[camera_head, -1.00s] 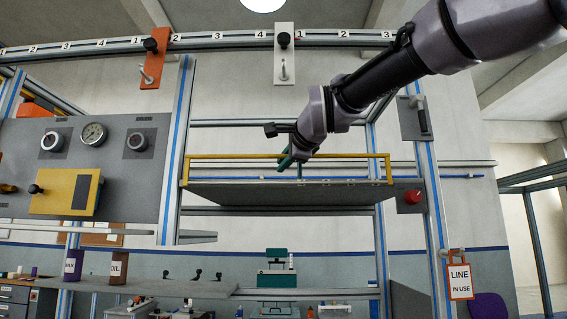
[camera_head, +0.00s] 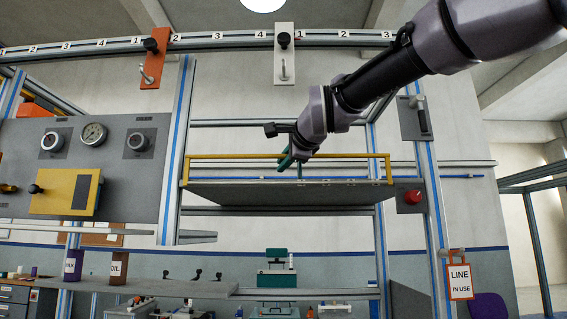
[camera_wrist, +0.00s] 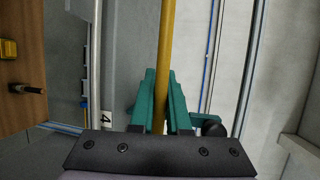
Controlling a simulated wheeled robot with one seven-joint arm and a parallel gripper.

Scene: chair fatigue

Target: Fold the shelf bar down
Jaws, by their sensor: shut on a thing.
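The yellow shelf bar (camera_head: 230,157) stands up along the front edge of the grey shelf (camera_head: 260,196) in the head view. In the wrist view the bar (camera_wrist: 165,40) runs up the picture between my green fingers. My gripper (camera_head: 290,162) is at the middle of the bar, reaching down from the upper right. In the wrist view my gripper (camera_wrist: 163,85) is shut on the bar, one finger on each side of it. The part of the bar deep between the fingers is hidden.
A grey panel with gauges (camera_head: 94,133) and a yellow box (camera_head: 62,192) stands left of the shelf. A red button (camera_head: 412,197) is on the right post. Orange (camera_head: 155,62) and white (camera_head: 284,60) hanging plates are on the top rail. The space above the shelf is mostly clear.

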